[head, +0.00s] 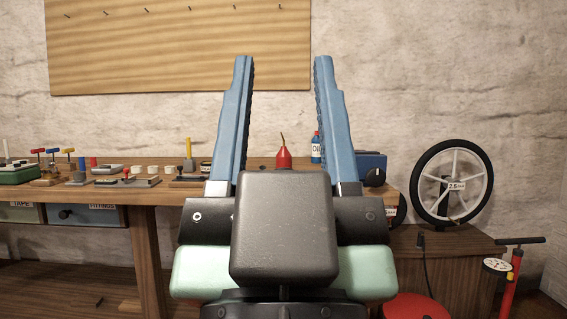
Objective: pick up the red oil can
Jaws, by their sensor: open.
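The red oil can (284,160) stands on the wooden workbench beyond my gripper. Its red cone-shaped top and thin dark spout show between the two fingers; its lower part is hidden behind the gripper's dark body. My gripper (282,62) is open and empty, with two blue fingers pointing up in the picture and spread wide apart. The can appears between the fingers, slightly right of the middle of the gap. I cannot tell the exact distance from the fingers to the can.
A blue bottle with a red cap (316,148) stands just right of the can, beside the right finger. A blue box-like thing (371,162) is farther right. Several tools lie on the workbench (190,196) to the left. A wheel (451,183) and red pump (513,275) are at right.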

